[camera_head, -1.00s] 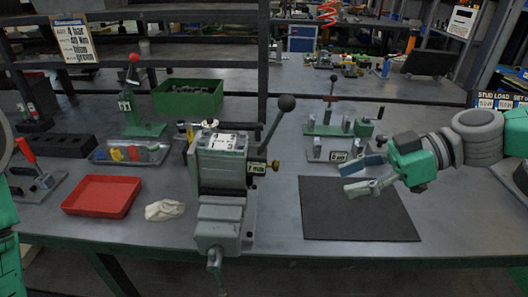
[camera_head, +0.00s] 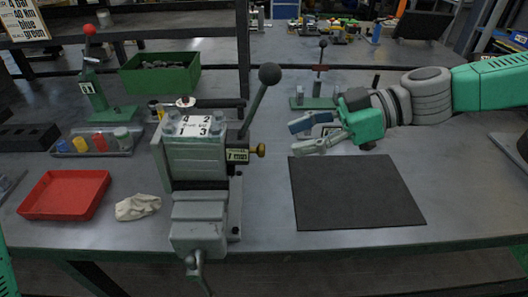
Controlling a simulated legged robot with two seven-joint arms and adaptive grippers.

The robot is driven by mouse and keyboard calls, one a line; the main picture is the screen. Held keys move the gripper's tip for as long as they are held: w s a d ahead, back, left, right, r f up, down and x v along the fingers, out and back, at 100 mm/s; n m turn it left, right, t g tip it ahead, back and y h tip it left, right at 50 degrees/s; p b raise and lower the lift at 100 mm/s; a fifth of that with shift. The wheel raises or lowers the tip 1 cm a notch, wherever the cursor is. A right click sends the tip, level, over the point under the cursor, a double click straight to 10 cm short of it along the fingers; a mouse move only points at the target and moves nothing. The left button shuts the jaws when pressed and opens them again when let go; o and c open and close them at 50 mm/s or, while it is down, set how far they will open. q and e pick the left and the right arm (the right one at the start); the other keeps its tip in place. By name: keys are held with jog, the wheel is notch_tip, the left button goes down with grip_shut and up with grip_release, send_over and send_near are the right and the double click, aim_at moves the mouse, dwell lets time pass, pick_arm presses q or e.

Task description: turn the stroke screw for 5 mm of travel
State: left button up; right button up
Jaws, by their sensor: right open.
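The stroke screw appears to be the small brass knob (camera_head: 261,150) on the right side of the grey-green valve block fixture (camera_head: 193,158), beside a yellow "1 mm" label (camera_head: 237,155). The fixture's top plate carries the numbers 1 to 4, and a lever with a black ball (camera_head: 270,74) rises behind it. My right gripper (camera_head: 296,137) is open and empty to the right of the knob, apart from it, with its fingers pointing left. Of my left arm only a green sliver shows at the left edge; its gripper is out of view.
A black mat (camera_head: 355,192) lies bare at the right front. A red tray (camera_head: 64,195) and a white cloth (camera_head: 138,207) lie left of the fixture. A green bin (camera_head: 160,74), a tray of coloured parts (camera_head: 95,142) and a small lever stand (camera_head: 318,90) are behind.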

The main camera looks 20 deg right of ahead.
aim_at(263, 145)
jog(key=x, duration=0.2)
jog(key=b+x, duration=0.1)
jog(key=x, duration=0.4)
jog(key=shift+s+a+r, duration=0.2)
jog(key=shift+a, duration=0.35)
jog(key=shift+d, duration=1.15)
grip_shut()
pick_arm(q)
jog(key=shift+s+d+f, duration=0.1)
jog(key=shift+d+f, duration=0.25)
jog(key=shift+f, duration=0.35)
pick_arm(e)
jog(key=shift+a, duration=0.1)
